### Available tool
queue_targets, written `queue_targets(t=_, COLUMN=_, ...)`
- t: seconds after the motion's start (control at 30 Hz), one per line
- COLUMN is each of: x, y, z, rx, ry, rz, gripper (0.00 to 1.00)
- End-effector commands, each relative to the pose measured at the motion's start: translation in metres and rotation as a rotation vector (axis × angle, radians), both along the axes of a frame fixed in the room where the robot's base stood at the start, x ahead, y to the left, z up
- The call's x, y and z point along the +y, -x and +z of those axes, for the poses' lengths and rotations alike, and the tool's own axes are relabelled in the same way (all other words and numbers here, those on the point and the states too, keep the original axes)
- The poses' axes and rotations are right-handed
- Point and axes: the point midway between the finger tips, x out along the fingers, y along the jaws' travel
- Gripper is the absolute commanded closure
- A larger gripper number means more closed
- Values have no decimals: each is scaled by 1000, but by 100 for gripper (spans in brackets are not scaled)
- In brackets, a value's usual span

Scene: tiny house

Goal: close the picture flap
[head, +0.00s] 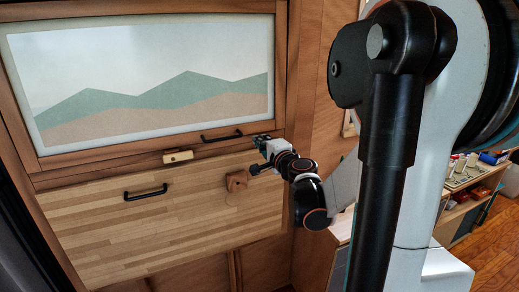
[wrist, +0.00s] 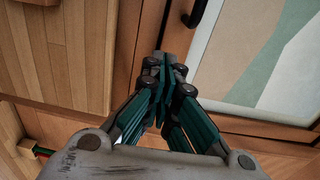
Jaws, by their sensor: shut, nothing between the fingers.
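The picture flap (head: 150,80) is a wooden-framed panel with green and tan hills, at the upper left of the head view. Its lower frame carries a black bar handle (head: 222,136). I cannot tell whether it lies flush with the wall. My gripper (head: 262,142) is shut and empty, by the frame's lower right corner, just right of the handle. In the wrist view my closed fingertips (wrist: 165,65) point at the wooden frame strip, with the picture (wrist: 265,75) to their right and part of the handle (wrist: 198,12) above. Contact with the frame cannot be told.
Below the flap is a pale striped wooden panel (head: 110,230) with its own black handle (head: 145,192). A small brass-coloured catch (head: 178,156) sits between them. A shelf (head: 470,185) with small items stands far right.

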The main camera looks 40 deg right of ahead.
Motion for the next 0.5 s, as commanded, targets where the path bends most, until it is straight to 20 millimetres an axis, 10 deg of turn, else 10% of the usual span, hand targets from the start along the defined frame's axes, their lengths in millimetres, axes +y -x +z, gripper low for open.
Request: queue_targets(t=0.5, x=-12, y=-42, z=-2, rx=0, ry=0, rz=0, gripper=100)
